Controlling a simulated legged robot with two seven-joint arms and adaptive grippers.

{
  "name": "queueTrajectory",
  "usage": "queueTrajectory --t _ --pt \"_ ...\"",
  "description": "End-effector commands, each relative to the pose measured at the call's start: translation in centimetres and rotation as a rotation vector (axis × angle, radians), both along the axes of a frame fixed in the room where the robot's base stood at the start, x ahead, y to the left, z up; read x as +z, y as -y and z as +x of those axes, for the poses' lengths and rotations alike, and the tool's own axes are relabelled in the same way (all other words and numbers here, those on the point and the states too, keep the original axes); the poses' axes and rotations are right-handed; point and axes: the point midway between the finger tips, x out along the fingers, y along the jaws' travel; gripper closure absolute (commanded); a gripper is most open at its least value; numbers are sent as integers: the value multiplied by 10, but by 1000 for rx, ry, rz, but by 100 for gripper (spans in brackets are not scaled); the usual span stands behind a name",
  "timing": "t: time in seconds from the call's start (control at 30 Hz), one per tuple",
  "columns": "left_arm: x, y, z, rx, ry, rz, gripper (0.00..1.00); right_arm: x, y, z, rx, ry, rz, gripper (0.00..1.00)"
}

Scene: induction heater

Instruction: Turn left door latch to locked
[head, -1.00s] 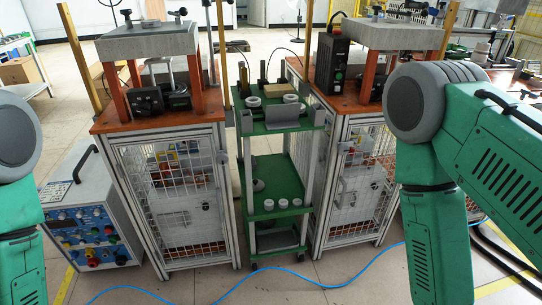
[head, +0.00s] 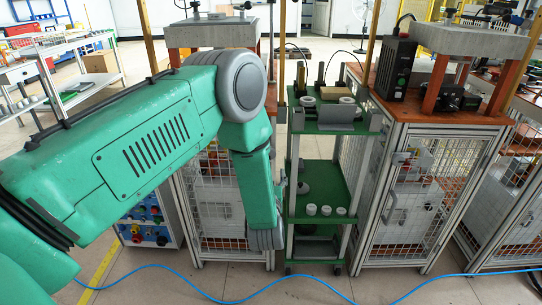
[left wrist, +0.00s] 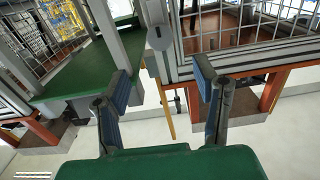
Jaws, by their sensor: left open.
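The left cabinet (head: 215,205) has a wire-mesh door, partly hidden behind my left arm in the head view. Its latch cannot be made out there. In the left wrist view, a grey rounded latch-like part (left wrist: 159,38) sits on a grey frame post at a mesh panel. My left gripper (left wrist: 163,75) is open and empty, its two blue-padded fingers apart. The grey part appears between and beyond the fingertips, with no clear contact. In the head view, the left gripper is mostly hidden by my arm. My right gripper is not in view.
A green-shelved cart (head: 325,180) stands close right of the left cabinet; its green shelf (left wrist: 85,72) also shows in the wrist view. The right cabinet (head: 430,190) has a mesh door with a grey latch (head: 402,157). A blue cable (head: 210,293) crosses the floor in front.

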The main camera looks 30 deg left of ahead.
Motion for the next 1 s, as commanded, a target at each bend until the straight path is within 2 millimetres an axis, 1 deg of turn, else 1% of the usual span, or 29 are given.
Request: queueTrajectory --t 0.3,0.5,0.7,1.0 --pt "-1 -37 57 0 2 0 45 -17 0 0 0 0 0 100" --pt "-2 -54 86 -1 -1 -1 45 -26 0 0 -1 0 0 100" --pt "-1 -62 100 -3 -3 1 45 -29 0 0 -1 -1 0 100" --pt "-1 -63 101 -4 -4 0 45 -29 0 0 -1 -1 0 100"
